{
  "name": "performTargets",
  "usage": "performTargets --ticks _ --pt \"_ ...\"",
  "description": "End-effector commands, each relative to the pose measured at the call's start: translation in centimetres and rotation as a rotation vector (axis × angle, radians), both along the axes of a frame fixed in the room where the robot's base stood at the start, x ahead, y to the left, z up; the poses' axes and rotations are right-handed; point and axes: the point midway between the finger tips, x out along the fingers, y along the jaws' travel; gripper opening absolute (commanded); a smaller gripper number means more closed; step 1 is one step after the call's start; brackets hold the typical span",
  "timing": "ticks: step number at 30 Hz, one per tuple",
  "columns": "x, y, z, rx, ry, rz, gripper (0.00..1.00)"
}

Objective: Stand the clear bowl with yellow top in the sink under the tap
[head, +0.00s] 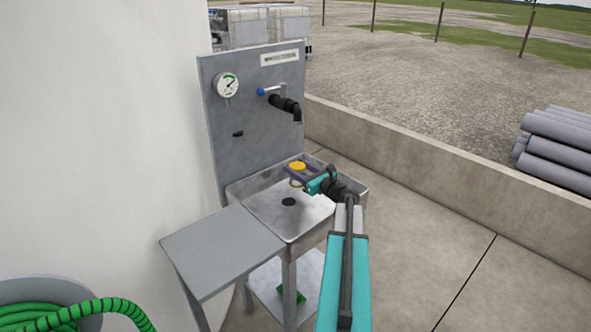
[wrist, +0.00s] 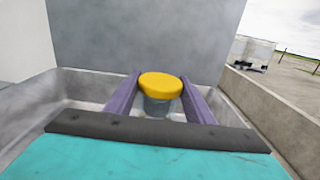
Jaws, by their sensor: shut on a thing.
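The clear bowl with yellow top (wrist: 157,106) is between the two purple fingers of my gripper (wrist: 160,96) in the wrist view, and the gripper is shut on it. The bowl looks upright, with its yellow top facing up. In the head view the yellow top (head: 297,166) shows over the back right part of the sink (head: 258,218), and my gripper (head: 298,170) reaches in from the right. The tap (head: 289,106) is on the back panel above the bowl. I cannot tell whether the bowl touches the sink floor.
A grey side shelf (head: 222,250) adjoins the sink at the front left. The back panel (head: 245,130) carries a gauge (head: 227,86). A low concrete wall (head: 430,155) runs behind to the right. A green hose (head: 75,312) lies at lower left. The sink's middle, around the drain, is clear.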

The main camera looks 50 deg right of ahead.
Motion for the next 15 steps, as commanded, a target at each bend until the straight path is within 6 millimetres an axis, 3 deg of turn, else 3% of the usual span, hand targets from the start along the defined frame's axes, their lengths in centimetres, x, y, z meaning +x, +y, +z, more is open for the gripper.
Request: performTargets --ticks 15 --pt "-0.02 0.07 -1.11 0.002 0.001 0.0 0.23"
